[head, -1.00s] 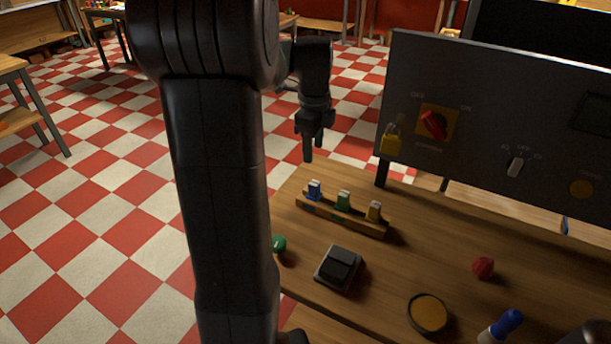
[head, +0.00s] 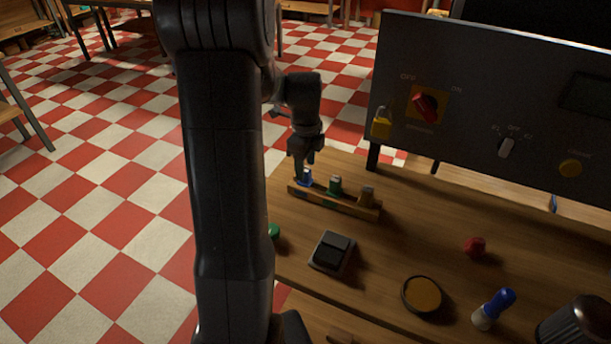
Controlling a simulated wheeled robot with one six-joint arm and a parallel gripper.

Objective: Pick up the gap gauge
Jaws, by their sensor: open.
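A wooden rack (head: 335,201) on the workbench holds three small upright pieces with pale tops. They are a blue one (head: 304,180) at the left, a green one (head: 335,186) in the middle and a yellow-brown one (head: 366,196) at the right. I cannot tell from the picture which is the gap gauge. My gripper (head: 301,174) points down at the left end of the rack, over the blue piece. It is open, and its fingers partly hide that piece. I cannot tell whether they touch it.
A dark control panel (head: 470,95) with a red switch and yellow padlock (head: 382,123) stands behind the rack.

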